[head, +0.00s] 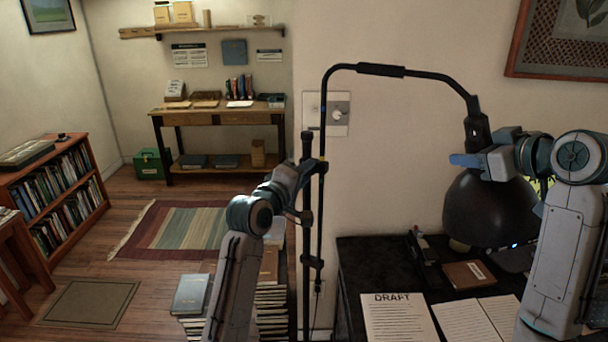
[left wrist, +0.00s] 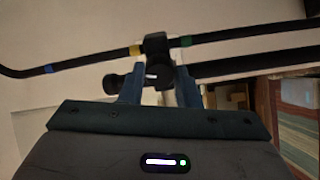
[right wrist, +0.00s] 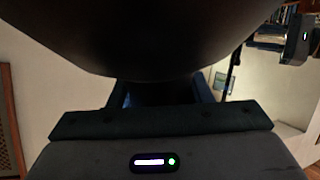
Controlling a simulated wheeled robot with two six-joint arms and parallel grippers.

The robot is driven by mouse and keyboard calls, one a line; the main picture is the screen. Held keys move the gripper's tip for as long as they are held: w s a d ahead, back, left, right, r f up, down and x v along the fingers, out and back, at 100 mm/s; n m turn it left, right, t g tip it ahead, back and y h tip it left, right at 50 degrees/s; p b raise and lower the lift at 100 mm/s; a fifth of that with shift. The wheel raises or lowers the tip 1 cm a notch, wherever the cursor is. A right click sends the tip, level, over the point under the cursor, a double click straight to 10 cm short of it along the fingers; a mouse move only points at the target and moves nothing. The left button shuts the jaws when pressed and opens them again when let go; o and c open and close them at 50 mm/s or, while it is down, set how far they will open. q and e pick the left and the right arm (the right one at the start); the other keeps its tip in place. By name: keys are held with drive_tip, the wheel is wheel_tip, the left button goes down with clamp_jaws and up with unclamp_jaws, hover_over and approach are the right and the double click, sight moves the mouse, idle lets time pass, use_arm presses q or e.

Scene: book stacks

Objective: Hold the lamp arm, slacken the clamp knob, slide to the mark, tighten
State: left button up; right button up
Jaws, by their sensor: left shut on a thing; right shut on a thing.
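The black desk lamp has a thin curved arm (head: 330,100) and a dome shade (head: 488,212). A clamp (left wrist: 157,46) joins the lamp's rod to a thicker upright post (head: 307,148). The rod carries a yellow band (left wrist: 135,50) right beside the clamp, a green band (left wrist: 187,41) on its other side and a blue band (left wrist: 48,69) further off. My left gripper (head: 306,190) is shut on the clamp knob (left wrist: 151,77), which has a white line. My right gripper (head: 472,161) is shut on the lamp neck (head: 477,131) just above the shade; the shade fills the right wrist view's top.
Below the lamp, a black desk (head: 362,262) holds a DRAFT sheet (head: 400,318), an open book and a small brown book (head: 468,274). Stacked books (head: 190,294) stand left of the post. A wall switch plate (head: 338,114) is close behind the rod.

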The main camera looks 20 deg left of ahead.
use_arm(q)
drive_tip(key=shift+a+f, duration=0.1)
idle(0.3)
drive_tip(key=o, duration=1)
drive_tip(key=shift+c, duration=0.2)
drive_tip(key=shift+s, duration=0.15)
drive_tip(key=v, duration=1.1)
drive_tip(key=shift+s, duration=0.35)
drive_tip(key=shift+a, duration=0.15)
